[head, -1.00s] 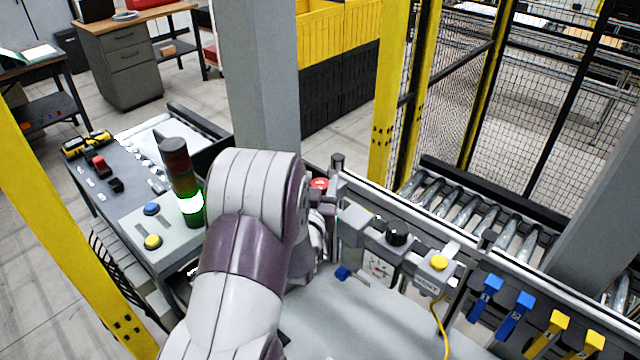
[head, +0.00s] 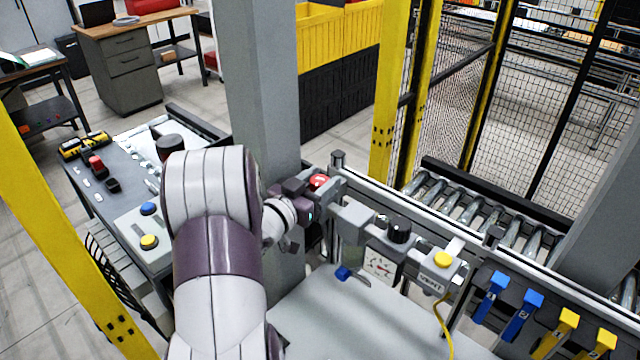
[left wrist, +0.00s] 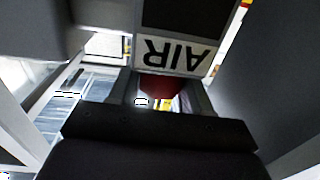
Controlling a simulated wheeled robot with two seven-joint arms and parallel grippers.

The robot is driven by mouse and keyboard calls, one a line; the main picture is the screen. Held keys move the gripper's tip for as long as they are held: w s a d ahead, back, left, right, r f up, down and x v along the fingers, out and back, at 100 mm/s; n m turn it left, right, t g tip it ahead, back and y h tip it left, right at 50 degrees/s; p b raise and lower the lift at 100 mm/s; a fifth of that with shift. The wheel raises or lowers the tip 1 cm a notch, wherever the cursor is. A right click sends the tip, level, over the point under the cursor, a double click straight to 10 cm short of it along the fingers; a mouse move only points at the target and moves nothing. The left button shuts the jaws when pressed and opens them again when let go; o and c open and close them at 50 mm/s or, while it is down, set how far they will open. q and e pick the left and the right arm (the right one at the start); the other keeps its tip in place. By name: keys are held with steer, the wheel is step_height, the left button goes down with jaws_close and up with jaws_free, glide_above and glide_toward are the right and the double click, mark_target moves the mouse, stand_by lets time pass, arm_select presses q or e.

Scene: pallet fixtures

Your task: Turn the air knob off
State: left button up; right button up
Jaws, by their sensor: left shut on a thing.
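The red air knob (head: 320,180) sits at the left end of the fixture rail, by the grey post. My left gripper (head: 313,192) is at the knob and shut on it, coming in from the left. In the left wrist view a white label reading AIR (left wrist: 176,54) appears upside down, with the red knob (left wrist: 160,88) below it between the fingers. The gripper hides part of the knob, so I cannot tell its exact angle. My right gripper is not in view.
Right of the knob along the rail are a black knob (head: 398,230), a gauge (head: 379,264) and a yellow VENT button (head: 442,260). Blue levers (head: 492,287) and yellow levers (head: 560,325) follow. The grey post (head: 258,80) stands close behind my left arm.

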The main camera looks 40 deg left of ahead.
arm_select(q)
steer(key=shift+m+h, duration=0.4)
steer(key=shift+h, duration=0.2)
steer(key=shift+r, duration=0.1)
steer(key=o, duration=1)
steer(key=shift+c, duration=0.2)
steer(key=shift+s, duration=0.2)
steer(key=shift+s+a+b, duration=0.1)
steer(key=shift+s+b, duration=0.25)
steer(key=s+b, duration=0.3)
steer(key=s, duration=0.8)
steer(key=shift+s+a, duration=0.35)
steer(key=shift+a, duration=0.1)
